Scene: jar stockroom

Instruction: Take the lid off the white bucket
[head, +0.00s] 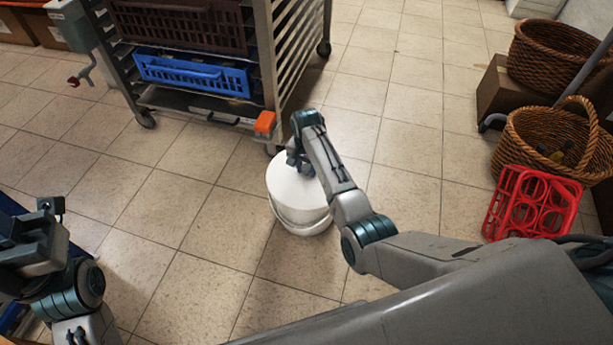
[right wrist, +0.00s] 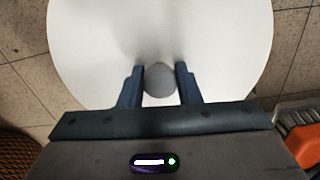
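The white bucket (head: 303,222) stands upright on the tiled floor near the middle of the head view, beside the metal rack. Its flat white lid (head: 287,187) is on top and fills much of the right wrist view (right wrist: 235,50). A round grey knob (right wrist: 160,80) rises from the lid's middle. My right gripper (head: 298,158) is at the knob from above, one finger on each side, with no clear gap left. In the head view the gripper hides the knob. My left gripper (head: 35,240) is at the left edge, far from the bucket; its fingers are unclear.
A wheeled metal rack (head: 283,60) holds a blue crate (head: 195,75) and a brown crate. An orange block (head: 265,122) is at its corner near the bucket. A red bottle carrier (head: 530,203) and wicker baskets (head: 540,130) stand at right. Floor left of the bucket is clear.

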